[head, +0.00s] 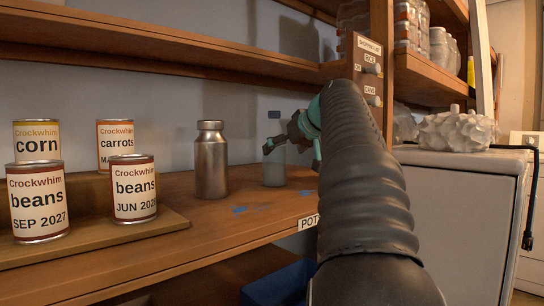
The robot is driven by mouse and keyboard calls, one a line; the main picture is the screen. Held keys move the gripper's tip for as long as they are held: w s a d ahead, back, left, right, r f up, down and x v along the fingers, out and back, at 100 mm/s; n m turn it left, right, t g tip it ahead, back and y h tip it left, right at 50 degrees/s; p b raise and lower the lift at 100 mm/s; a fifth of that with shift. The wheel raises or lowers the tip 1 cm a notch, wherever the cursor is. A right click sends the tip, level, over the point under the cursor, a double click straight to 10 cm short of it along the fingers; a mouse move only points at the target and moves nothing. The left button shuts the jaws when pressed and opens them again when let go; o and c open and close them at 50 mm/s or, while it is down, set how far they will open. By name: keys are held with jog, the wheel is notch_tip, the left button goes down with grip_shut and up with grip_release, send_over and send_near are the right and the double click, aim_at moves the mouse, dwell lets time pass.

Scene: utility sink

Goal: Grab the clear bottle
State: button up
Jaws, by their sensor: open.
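The clear bottle (274,170) stands upright on the wooden shelf, right of a metal bottle. It looks pale and see-through, with a dark cap at its top. My gripper (284,148) is at the bottle's upper part, with a finger in front of it. The jaws are open. My black sleeved arm hides the right side of the gripper, and I cannot tell whether the fingers touch the bottle.
A brown metal bottle (211,162) stands close on the left. Several labelled cans, such as the corn can (37,140), are further left. A wooden post (381,70) and a white appliance (460,190) are on the right. Another shelf (180,50) runs above.

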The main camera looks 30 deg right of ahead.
aim_at(274, 155)
jog(key=shift+x, duration=2.75)
jog(key=shift+w+r, duration=0.1)
jog(key=shift+r, duration=0.15)
jog(key=c, duration=1.7)
